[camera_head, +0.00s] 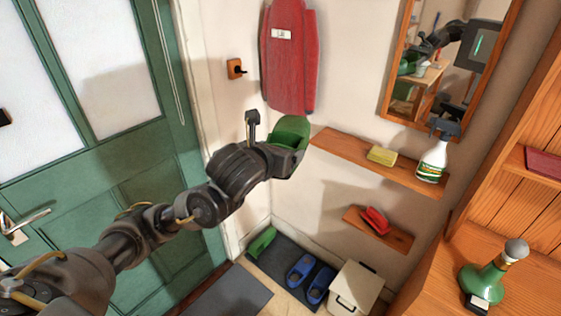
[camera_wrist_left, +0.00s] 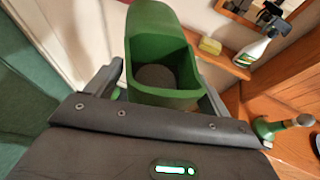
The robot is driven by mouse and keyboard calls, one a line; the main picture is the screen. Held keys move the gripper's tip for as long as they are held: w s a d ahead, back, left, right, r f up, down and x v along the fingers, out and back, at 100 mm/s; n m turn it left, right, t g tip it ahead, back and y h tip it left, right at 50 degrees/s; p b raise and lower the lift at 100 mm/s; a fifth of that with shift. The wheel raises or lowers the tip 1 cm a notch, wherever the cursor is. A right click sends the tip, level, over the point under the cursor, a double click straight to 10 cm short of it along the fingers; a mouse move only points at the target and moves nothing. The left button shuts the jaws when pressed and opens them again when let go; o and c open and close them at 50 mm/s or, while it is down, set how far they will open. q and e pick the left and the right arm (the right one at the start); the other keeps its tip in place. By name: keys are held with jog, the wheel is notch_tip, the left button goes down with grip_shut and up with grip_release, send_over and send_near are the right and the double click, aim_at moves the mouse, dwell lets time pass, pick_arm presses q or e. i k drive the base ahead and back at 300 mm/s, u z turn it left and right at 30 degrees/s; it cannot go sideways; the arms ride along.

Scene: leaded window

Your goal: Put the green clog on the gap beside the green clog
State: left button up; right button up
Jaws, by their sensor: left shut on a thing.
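My left gripper (camera_head: 266,146) is shut on a green clog (camera_head: 291,132) and holds it in the air near the wall, below the red coat. In the left wrist view the held clog (camera_wrist_left: 163,50) sits between the two fingers (camera_wrist_left: 162,88), its hollow opening facing the camera. Another green clog (camera_head: 261,243) lies on the dark mat (camera_head: 283,268) on the floor, at the mat's left end. A bare strip of mat shows between it and the blue clogs (camera_head: 300,271). My right gripper is not in view.
A white bin (camera_head: 355,288) stands right of the mat. A wall shelf (camera_head: 345,148) holds a yellow sponge (camera_head: 382,155) and a spray bottle (camera_head: 432,160). A lower shelf (camera_head: 395,236) holds a red object (camera_head: 375,220).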

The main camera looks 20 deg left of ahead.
aim_at(276, 258)
jog(key=u, duration=0.45)
jog(key=k, duration=0.6)
jog(key=u, duration=0.5)
jog(key=i, duration=1.7)
jog(key=z, duration=0.8)
